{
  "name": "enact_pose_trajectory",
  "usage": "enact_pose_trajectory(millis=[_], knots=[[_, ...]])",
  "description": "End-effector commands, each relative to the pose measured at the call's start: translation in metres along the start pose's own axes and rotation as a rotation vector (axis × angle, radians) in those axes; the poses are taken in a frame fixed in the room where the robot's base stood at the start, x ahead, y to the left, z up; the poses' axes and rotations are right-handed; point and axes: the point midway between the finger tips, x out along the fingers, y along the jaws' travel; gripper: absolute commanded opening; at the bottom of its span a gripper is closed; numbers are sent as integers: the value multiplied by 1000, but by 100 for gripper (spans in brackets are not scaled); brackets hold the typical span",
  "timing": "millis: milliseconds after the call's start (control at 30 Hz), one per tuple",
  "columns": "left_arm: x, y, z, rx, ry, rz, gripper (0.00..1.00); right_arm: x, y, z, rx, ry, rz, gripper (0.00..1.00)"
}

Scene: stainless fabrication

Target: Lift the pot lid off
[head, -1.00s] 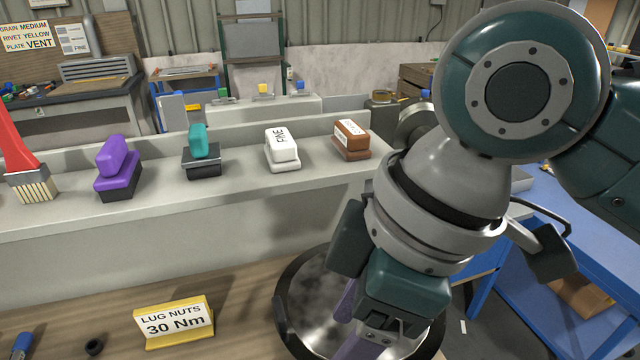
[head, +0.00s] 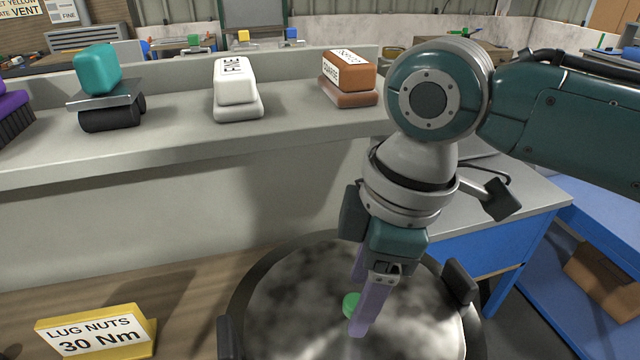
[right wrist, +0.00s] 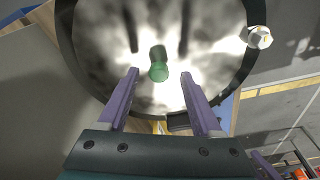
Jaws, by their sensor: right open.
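The pot lid (head: 290,300) is a round, shiny, mottled metal disc with a green knob (head: 351,305). It sits inside the dark rim of the pot (head: 237,292), which has dark side handles (head: 460,283). My right gripper (head: 358,300) is over the lid, pointing down, its purple fingers apart and empty. In the right wrist view the green knob (right wrist: 158,66) shows just ahead of and between the open fingertips (right wrist: 160,75), with the lid (right wrist: 105,45) behind it. I cannot tell whether a finger touches the knob. My left gripper is out of view.
A yellow "LUG NUTS 30 Nm" sign (head: 98,332) stands on the wooden bench left of the pot. A grey ledge (head: 170,135) behind holds a teal-handled block (head: 98,70), a white block (head: 236,85) and a brown block (head: 349,75). A blue bench (head: 480,247) is at right.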

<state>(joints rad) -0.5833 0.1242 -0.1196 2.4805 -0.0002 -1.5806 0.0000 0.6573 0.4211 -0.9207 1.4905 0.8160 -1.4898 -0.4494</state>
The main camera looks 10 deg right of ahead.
Motion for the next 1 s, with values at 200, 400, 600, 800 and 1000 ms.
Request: enact_pose_trajectory(millis=[200, 400, 600, 800, 1000], knots=[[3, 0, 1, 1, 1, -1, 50, 20, -1, 0, 1, 0, -1, 66], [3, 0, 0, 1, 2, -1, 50, 21, 0, 0, 0, 0, 0, 66], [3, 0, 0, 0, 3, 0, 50, 21, 0, 0, 0, 0, 0, 54], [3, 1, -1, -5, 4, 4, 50, 21, 0, 0, 0, 0, 0, 31], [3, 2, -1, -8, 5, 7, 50, 21, 0, 0, 0, 0, 0, 9]])
